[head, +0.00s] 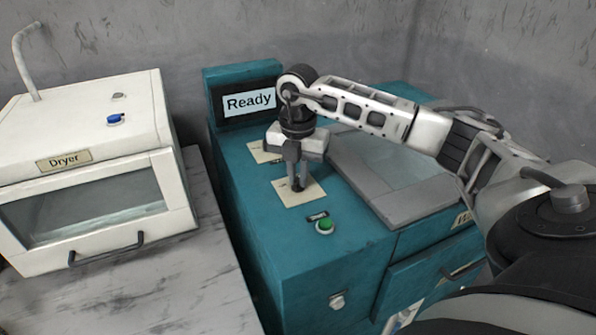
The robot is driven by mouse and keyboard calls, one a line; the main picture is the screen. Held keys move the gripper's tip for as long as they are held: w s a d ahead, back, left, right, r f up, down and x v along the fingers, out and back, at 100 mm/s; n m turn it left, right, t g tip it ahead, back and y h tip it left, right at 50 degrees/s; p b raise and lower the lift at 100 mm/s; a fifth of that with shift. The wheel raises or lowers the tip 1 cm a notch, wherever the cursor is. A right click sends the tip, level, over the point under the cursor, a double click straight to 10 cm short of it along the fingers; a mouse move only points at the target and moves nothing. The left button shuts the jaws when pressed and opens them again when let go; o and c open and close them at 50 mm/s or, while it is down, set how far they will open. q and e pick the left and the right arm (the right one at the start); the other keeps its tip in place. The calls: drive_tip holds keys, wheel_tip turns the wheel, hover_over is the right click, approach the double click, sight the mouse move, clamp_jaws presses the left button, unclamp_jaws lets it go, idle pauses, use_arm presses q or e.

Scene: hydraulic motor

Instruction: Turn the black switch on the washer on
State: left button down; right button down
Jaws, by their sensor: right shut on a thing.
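The washer (237,206) is a teal machine with a screen (249,103) that reads "Ready". My right gripper (297,184) points down over a cream label plate (311,193) on the washer's top. Its jaws are shut on a small dark thing there, which looks like the black switch and is mostly hidden by the fingers. The switch's exact position cannot be told. A second cream plate (258,153) lies behind, partly covered by the gripper body. My left gripper is not in view.
A grey lid (385,180) is to the right. A white dryer (88,170) with a blue knob stands at left on a marble-like counter (170,290).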

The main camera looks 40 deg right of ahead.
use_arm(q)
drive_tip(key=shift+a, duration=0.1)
use_arm(e)
drive_tip(key=shift+w+d+r, duration=0.1)
drive_tip(key=shift+r, duration=0.05)
idle(0.3)
drive_tip(key=c, duration=1.5)
unclamp_jaws()
drive_tip(key=shift+o, duration=0.2)
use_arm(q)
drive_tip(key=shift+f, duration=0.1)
use_arm(e)
wheel_tip(320, 180, up, 10)
wheel_tip(320, 180, up, 6)
drive_tip(key=p, duration=0.1)
hover_over(298, 178)
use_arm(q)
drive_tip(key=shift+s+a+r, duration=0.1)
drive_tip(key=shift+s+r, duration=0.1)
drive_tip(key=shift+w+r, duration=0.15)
